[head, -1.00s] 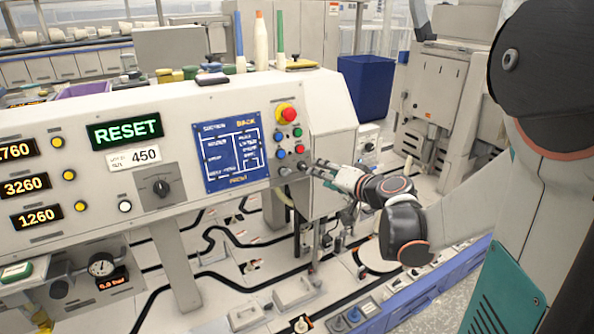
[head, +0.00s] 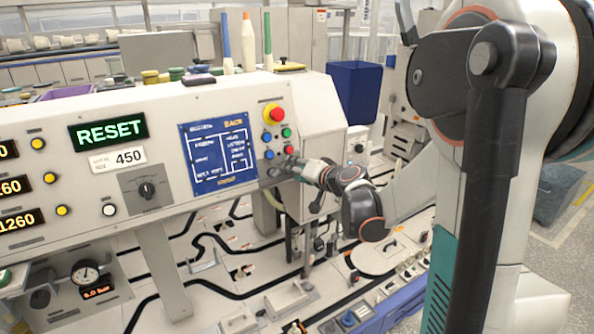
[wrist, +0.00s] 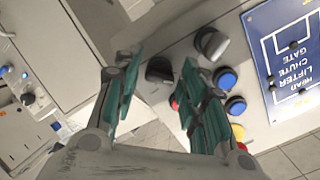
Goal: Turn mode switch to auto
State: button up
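A dark selector knob (wrist: 160,70) sits on the panel, between and beyond the open fingers of my gripper (wrist: 157,78) in the wrist view. A grey-white knob (wrist: 212,43) is beside it to the right. I cannot read a label that tells which is the mode switch. In the head view my gripper (head: 290,167) is at the lower right of the control panel (head: 170,112), below the buttons, and hides part of the knobs there. Contact with a knob cannot be made out. Another black rotary knob (head: 147,189) is on a grey plate further left.
Blue buttons (wrist: 225,78) lie close to the right finger in the wrist view. A red emergency button (head: 273,113) is above the gripper in the head view. A blue bin (head: 355,92) stands behind.

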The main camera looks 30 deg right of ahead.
jog(key=c, duration=0.6)
jog(key=shift+o, duration=0.3)
jog(key=shift+m, duration=0.5)
jog(key=m, duration=1.6)
jog(key=shift+m+t+b, duration=0.4)
jog(key=o, duration=1)
